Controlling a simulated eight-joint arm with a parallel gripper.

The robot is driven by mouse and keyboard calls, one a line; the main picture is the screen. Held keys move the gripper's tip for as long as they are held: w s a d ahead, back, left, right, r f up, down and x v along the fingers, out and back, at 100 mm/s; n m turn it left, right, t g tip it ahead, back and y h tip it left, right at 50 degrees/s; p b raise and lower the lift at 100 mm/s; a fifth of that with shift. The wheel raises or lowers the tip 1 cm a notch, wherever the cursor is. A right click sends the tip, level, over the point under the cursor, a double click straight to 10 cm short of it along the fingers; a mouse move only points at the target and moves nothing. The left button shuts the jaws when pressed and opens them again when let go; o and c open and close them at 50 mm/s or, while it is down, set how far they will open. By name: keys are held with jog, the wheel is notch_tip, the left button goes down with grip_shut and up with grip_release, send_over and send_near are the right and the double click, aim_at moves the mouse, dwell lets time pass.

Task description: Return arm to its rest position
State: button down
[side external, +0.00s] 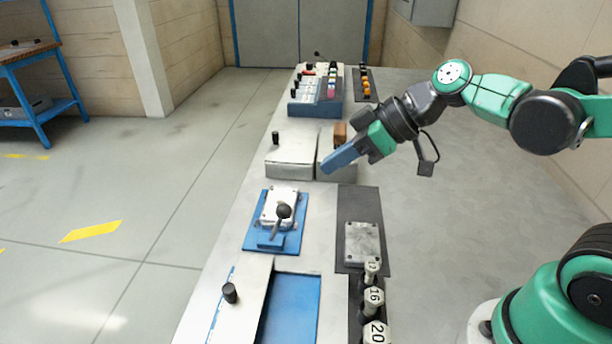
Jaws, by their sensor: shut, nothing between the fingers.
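My arm reaches in from the right side of the side external view, in green and dark grey. My gripper (341,158) is at its end, with blue fingers pointing down and left. The fingers are shut with nothing between them. They appear in front of a grey box with a brown block (340,134) on it. I cannot tell how far above the bench the fingertips are.
A blue workbench (40,112) stands left.

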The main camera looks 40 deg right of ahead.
aim_at(282, 210)
jog(key=shift+s, duration=0.15)
